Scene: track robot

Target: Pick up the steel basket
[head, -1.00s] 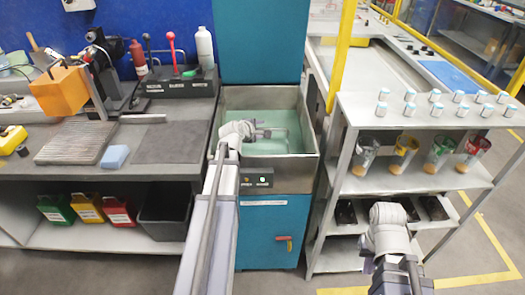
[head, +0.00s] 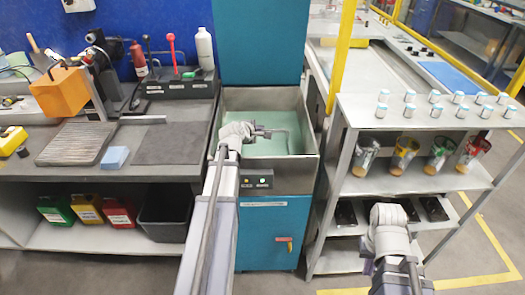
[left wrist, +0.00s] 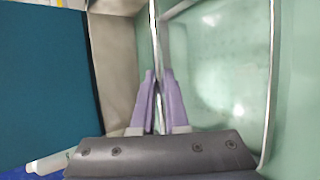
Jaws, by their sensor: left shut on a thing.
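The steel basket shows in the left wrist view as a frame of thin shiny rods (left wrist: 271,70) over the pale green tank floor. My left gripper (left wrist: 156,100) has its purple fingers closed around one upright-running rod of it. In the head view, my left gripper (head: 264,132) is over the tank, and the arm hides part of it. The basket's body is hard to make out there. My right arm's end (head: 390,240) is low in front of the shelf rack; its fingertips cannot be made out.
The steel tank (head: 307,165) stands on a teal cabinet (head: 265,232) with its walls close around my left gripper. A dark workbench (head: 175,142) is at left. A grey shelf rack (head: 360,185) with vials and cups is at right. Floor shows between cabinet and rack.

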